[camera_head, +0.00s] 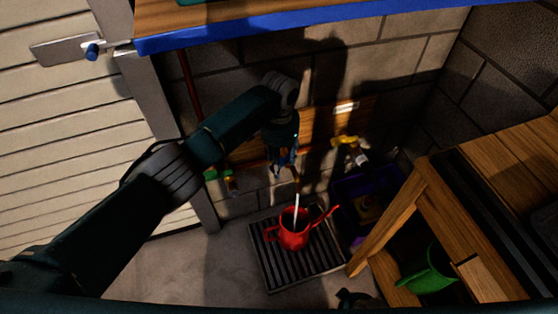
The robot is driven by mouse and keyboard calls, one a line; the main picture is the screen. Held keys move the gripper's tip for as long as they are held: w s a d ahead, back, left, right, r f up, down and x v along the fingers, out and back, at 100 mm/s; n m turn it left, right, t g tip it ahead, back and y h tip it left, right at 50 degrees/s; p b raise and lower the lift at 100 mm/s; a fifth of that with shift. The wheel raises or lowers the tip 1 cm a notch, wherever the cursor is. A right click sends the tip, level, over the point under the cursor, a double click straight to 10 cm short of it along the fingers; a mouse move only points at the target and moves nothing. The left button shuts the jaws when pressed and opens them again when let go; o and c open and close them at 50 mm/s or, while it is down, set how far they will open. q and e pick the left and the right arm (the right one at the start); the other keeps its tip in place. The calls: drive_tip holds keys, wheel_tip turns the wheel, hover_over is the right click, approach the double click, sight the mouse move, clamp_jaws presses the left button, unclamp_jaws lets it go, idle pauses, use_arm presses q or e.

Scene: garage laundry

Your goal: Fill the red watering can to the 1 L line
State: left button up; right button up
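The red watering can (294,238) stands upright on a dark slatted drain grate (270,262) on the floor, its spout pointing right. A thin pale stream of water (297,198) falls from above into its open top. The level inside and the 1 L line cannot be made out. My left gripper (285,158) is at the wall fitting above the can, covering most of it; whether its fingers are closed on a handle is unclear. A dark shape (355,299) at the bottom edge may be my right gripper; its fingers cannot be read.
A yellow-handled tap (348,142) is on the wall to the right, and a green-handled one (214,174) to the left. A dark blue crate (342,190) stands right of the grate. A wooden bench (392,222) holds a green can (430,272). A blue-edged shelf (330,17) overhangs.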

use_arm(q)
wheel_tip(320, 180, up, 12)
idle(0.7)
